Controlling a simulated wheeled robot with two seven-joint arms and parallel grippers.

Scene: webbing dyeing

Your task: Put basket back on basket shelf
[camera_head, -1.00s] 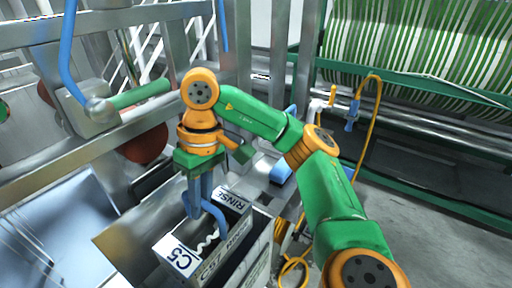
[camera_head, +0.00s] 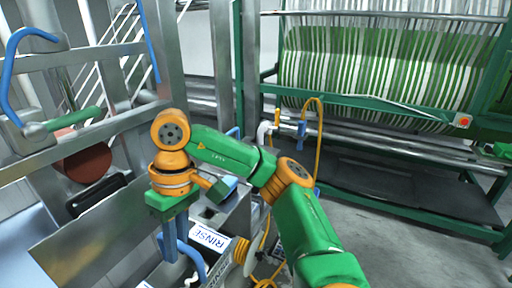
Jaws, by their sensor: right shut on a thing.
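My right gripper (camera_head: 172,214) points down at the lower left of the head view, beneath its orange wrist. It is shut on a blue bar-like handle (camera_head: 186,252), which runs down and curves to the right. The handle stands beside a grey box with a white RINSE label (camera_head: 209,237). I cannot tell whether it touches that box. I cannot make out the basket shelf for certain. My left gripper is not in view.
A metal frame with a blue bent rod (camera_head: 12,62) and a dark red roller end (camera_head: 87,162) stands at left. A green-framed machine with striped webbing (camera_head: 380,72) fills the back right. A yellow hose (camera_head: 319,140) hangs behind my arm. Grey floor lies open at lower right.

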